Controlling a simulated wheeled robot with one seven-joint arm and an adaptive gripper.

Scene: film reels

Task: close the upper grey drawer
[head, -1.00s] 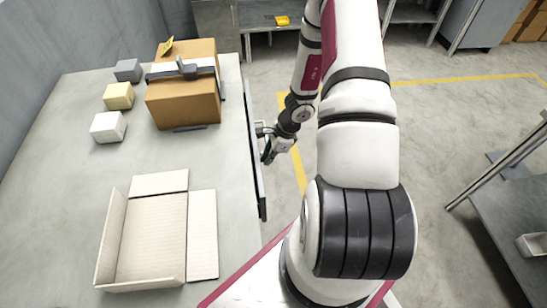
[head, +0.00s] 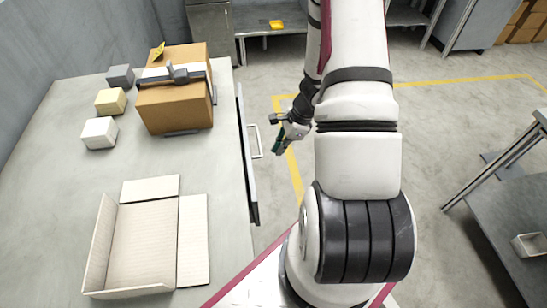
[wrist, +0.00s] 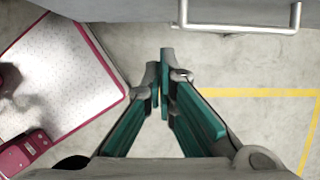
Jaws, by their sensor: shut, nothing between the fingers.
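The upper grey drawer shows in the head view as a long narrow front panel (head: 247,165) along the right side of the grey table. A thin gap shows between this panel and the table edge, so it stands slightly out. Its pale bar handle (head: 256,141) faces right, toward my gripper (head: 277,150). My gripper is shut and empty, a little right of the handle and apart from it. In the wrist view the grey front (wrist: 225,10) and handle (wrist: 240,29) cross the top. The shut fingertips (wrist: 165,54) are just below, near the handle's left end. Any lower drawer is hidden.
The table (head: 55,180) carries a cardboard box (head: 175,108), several small blocks including a white one (head: 99,133), and an open carton (head: 142,238). Floor with a yellow line is clear right of the drawer. Another metal table (head: 495,205) stands at far right.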

